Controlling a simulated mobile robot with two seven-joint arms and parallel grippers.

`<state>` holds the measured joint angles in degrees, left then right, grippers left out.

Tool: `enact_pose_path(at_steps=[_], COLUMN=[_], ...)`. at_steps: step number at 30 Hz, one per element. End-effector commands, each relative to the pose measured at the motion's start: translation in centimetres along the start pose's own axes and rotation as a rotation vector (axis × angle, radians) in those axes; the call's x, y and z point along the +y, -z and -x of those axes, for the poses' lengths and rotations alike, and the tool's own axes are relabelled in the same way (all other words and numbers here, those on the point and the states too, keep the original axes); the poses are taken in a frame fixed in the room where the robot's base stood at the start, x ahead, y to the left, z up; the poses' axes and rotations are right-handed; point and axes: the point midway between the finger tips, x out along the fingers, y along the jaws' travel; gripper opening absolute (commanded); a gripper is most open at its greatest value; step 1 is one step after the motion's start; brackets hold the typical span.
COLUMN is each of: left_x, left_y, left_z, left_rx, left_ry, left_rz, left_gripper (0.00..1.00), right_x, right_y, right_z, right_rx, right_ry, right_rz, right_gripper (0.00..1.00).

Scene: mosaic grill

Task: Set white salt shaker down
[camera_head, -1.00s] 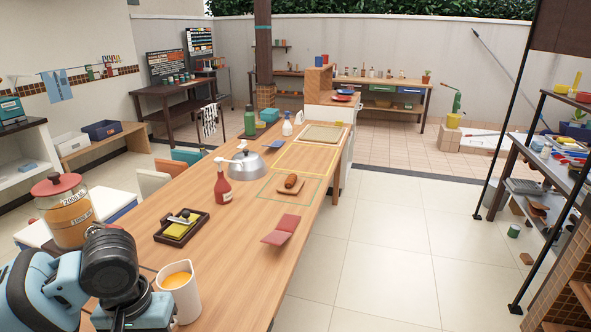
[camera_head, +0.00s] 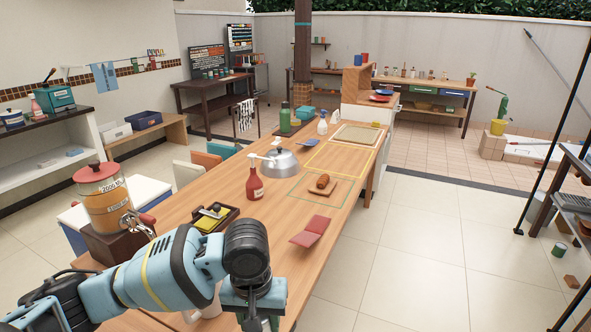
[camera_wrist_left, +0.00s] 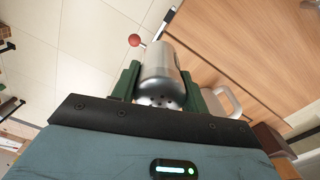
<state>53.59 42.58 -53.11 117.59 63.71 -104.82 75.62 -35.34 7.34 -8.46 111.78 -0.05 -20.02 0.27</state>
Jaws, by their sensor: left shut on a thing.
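My left gripper (camera_wrist_left: 161,92) is shut on the salt shaker (camera_wrist_left: 160,70), a silver-grey cylinder with a perforated end facing the wrist camera. Its green fingers press on both sides of it. In the head view my left gripper (camera_head: 262,320) is at the bottom edge, over the near part of the wooden table (camera_head: 325,245). The shaker cannot be made out there. I cannot tell how far it is above the table. My right gripper is not in view.
A red folded item (camera_head: 311,231), a red bottle (camera_head: 254,183), a dark tray (camera_head: 213,218) and a kettle (camera_head: 283,163) stand on the table. A pale pitcher (camera_wrist_left: 222,101) is close beside the gripper. The table's right edge borders open tiled floor (camera_head: 400,270).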

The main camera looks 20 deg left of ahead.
Motion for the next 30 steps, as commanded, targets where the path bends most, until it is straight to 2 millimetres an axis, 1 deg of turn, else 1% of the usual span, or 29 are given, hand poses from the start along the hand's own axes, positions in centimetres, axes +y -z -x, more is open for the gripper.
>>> enact_pose_path(at_steps=[1,6,9,12,15,18,26,28,30], left_x=[0.1,-0.4,-1.1,-1.8,-2.2,-2.6,-2.6,-2.7,-2.9], left_y=[-0.6,-1.5,-2.2,-2.8,-3.1,-3.3,-3.3,-3.1,-2.3], left_z=[-1.4,-5.0,-6.8,-8.1,-8.9,-9.3,-9.4,-9.4,-9.5], left_rx=[-0.009,-0.003,-0.002,0.000,0.003,0.006,0.007,0.008,0.008], left_ry=[-0.005,-0.002,0.008,0.020,0.029,0.036,0.038,0.037,0.038], left_rz=[0.083,0.399,0.566,0.699,0.787,0.832,0.843,0.843,0.843], left_gripper=[0.19,0.19,0.19,0.19,0.19,0.19,0.19,0.19,0.19], right_x=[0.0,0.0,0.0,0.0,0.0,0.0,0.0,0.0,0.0], right_y=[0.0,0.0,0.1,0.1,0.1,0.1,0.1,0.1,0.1], right_z=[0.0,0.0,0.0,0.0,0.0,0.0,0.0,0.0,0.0], right_rx=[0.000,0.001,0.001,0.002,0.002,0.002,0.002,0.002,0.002], right_ry=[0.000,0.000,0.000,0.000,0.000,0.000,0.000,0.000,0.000], right_rz=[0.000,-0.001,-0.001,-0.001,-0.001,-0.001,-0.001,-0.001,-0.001], right_gripper=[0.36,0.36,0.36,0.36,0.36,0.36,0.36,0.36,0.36])
